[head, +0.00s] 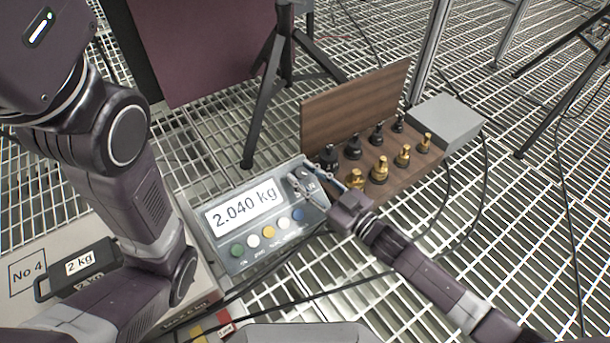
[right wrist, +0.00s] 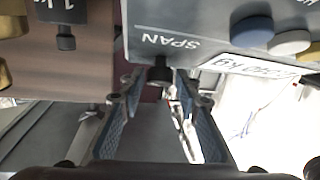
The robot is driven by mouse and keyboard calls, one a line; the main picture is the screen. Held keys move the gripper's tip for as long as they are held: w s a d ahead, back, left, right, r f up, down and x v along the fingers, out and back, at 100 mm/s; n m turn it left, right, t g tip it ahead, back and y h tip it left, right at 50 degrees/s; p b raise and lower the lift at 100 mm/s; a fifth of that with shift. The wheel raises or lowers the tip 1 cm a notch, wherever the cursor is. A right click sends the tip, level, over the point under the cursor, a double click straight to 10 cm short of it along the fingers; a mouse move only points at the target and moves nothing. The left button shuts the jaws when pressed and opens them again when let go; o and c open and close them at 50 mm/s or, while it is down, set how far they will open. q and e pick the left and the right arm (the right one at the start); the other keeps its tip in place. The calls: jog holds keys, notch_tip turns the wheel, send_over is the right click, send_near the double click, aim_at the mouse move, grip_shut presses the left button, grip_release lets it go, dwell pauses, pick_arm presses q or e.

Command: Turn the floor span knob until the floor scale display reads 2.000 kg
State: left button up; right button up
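The floor scale display (head: 243,205) reads 2.040 kg on a grey indicator box with several coloured buttons. In the right wrist view the dark span knob (right wrist: 158,80) sticks out of the box edge by the SPAN label. My right gripper (right wrist: 157,92) is open, its two fingers on either side of the knob, with gaps showing. In the head view my right gripper (head: 308,175) is at the box's upper right corner and largely hides the knob. A dark 2 kg weight (head: 80,263) sits at the lower left. My left arm crosses the left side; its gripper is out of view.
A wooden weight rack (head: 350,100) with black and brass weights stands close behind the right gripper. A grey box (head: 445,122) is beside it. Tripod legs (head: 268,95) stand behind the indicator. Cables run over the grating floor, which is partly open at right.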

grip_shut()
jog(key=shift+w+d+r+n+g+y+p, duration=0.15)
jog(key=shift+n+g+y+p, duration=0.35)
jog(key=shift+n+g+p, duration=0.25)
jog(key=n+g+y+p, duration=0.1)
jog(key=n+g, duration=0.1)
jog(key=n, duration=0.1)
jog(key=shift+w, duration=0.1)
jog(key=n+g+y+p, duration=0.1)
jog(key=n+g, duration=0.1)
jog(key=n, duration=0.1)
jog(key=shift+g, duration=0.35)
jog(key=shift+w+n+g, duration=0.1)
jog(key=shift+n+g, duration=1.5)
jog(key=shift+n, duration=0.15)
jog(key=shift+o, duration=2.2)
grip_release()
